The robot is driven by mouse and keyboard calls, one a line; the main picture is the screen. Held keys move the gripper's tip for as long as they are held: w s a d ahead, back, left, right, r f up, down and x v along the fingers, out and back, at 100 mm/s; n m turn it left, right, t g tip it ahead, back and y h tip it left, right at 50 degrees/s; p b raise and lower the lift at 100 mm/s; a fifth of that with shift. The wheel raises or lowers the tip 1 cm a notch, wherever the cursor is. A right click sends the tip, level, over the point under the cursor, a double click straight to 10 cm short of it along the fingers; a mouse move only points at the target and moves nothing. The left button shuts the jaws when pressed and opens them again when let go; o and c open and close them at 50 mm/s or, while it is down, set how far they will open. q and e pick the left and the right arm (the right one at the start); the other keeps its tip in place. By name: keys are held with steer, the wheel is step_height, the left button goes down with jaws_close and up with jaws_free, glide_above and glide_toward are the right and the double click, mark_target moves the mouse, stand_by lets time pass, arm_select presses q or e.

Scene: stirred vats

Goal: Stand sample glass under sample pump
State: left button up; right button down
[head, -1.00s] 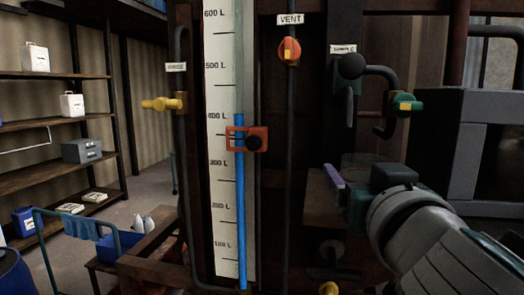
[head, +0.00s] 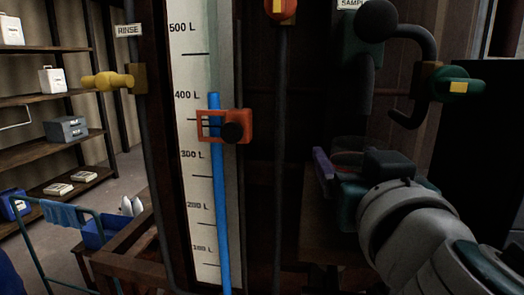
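The sample pump (head: 363,75) is a dark teal upright body with a black ball knob (head: 377,20), under a partly cut-off SAMPLE label (head: 352,5) at the upper right. A dark bent spout (head: 425,45) runs from it to a green valve with a yellow mark (head: 455,85). My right gripper (head: 335,165) reaches in from the lower right, below the pump, over a dark brown shelf (head: 325,215). A purple strip and a reddish patch show at its tip. I cannot make out the sample glass or whether the fingers hold anything. My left gripper is out of view.
A level gauge (head: 190,125) with a blue column and an orange clamp (head: 225,126) stands left of the pump. A yellow rinse valve (head: 108,82) is further left. Shelves (head: 55,96) and a teal-railed cart (head: 45,235) stand at the far left. A dark box (head: 480,160) is at right.

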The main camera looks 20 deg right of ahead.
steer(key=shift+f+b, duration=0.2)
steer(key=shift+b, duration=0.1)
jaws_free()
steer(key=shift+r, duration=0.1)
steer(key=shift+r+p, duration=0.15)
steer(key=shift+p, duration=0.15)
steer(key=shift+s+a, duration=0.15)
steer(key=shift+s, duration=0.1)
steer(key=b+v, duration=0.1)
steer(key=v, duration=0.1)
steer(key=b+v, duration=0.2)
steer(key=v, duration=0.1)
steer(key=f+b+v, duration=0.1)
steer(key=b+v, duration=0.1)
steer(key=v, duration=0.1)
steer(key=shift+s, duration=0.1)
steer(key=shift+s+a+r+b, duration=0.15)
steer(key=shift+s+a+b, duration=0.1)
steer(key=shift+s, duration=0.25)
steer(key=shift+s+a+r+b, duration=0.1)
steer(key=shift+s+a+r, duration=0.15)
steer(key=shift+s, duration=0.3)
steer(key=shift+s+a+r, duration=0.1)
steer(key=shift+s+a, duration=0.05)
steer(key=shift+s, duration=0.35)
